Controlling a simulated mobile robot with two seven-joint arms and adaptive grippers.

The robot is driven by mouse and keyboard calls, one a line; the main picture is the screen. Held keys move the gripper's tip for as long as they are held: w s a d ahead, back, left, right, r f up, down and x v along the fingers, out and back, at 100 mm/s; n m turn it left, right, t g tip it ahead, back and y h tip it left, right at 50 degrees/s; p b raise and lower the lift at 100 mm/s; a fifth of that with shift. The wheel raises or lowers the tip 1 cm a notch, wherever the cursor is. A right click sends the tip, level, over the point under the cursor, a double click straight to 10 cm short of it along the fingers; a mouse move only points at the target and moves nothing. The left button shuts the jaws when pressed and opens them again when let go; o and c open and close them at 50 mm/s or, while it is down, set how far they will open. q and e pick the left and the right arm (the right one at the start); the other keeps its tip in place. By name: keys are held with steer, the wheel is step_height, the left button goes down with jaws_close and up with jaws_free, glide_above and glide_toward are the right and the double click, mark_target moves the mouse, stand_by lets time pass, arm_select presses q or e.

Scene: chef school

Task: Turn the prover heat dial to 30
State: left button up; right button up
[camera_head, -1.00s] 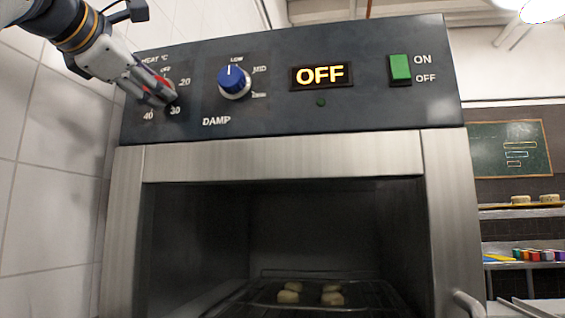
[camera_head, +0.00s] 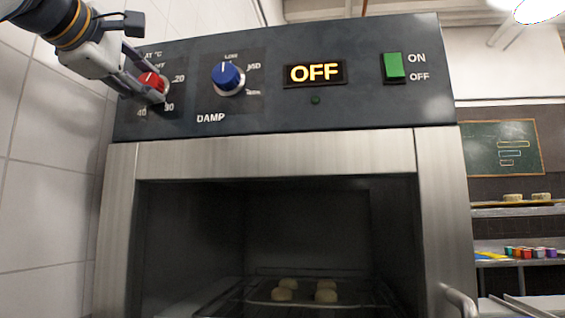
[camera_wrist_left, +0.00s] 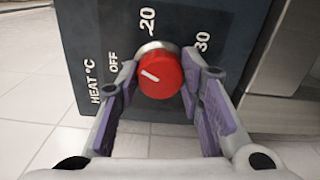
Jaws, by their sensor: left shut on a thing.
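The red heat dial (camera_head: 152,82) is at the left end of the prover's dark control panel (camera_head: 290,115). Its white pointer line points toward OFF in the left wrist view, where the dial (camera_wrist_left: 161,76) shows large. The marks 20 (camera_wrist_left: 147,20) and 30 (camera_wrist_left: 202,42) are visible there. My left gripper (camera_wrist_left: 160,68) is shut on the dial, one finger on each side of it. In the head view my left gripper (camera_head: 150,84) comes in from the upper left and partly hides the scale. My right gripper is not in view.
Right of the heat dial are a blue damp dial (camera_head: 228,78), a display reading OFF (camera_head: 315,73) and a green switch (camera_head: 393,67). Below is the open prover chamber, with several dough pieces on a rack. A white tiled wall (camera_head: 50,200) stands close on the left.

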arm_select(q)
steer(key=m, duration=0.5)
steer(key=shift+r+m, duration=0.1)
steer(key=shift+m, duration=0.2)
steer(key=m, duration=1)
steer(key=shift+a+m, duration=0.1)
steer(key=shift+m, duration=0.3)
steer(key=m, duration=0.5)
steer(key=shift+m, duration=0.3)
steer(key=shift+r+m, duration=0.1)
steer(key=shift+m, duration=0.2)
steer(key=o, duration=1.2)
steer(key=shift+c, duration=0.2)
steer(key=shift+w, duration=0.1)
steer(key=shift+f, duration=0.2)
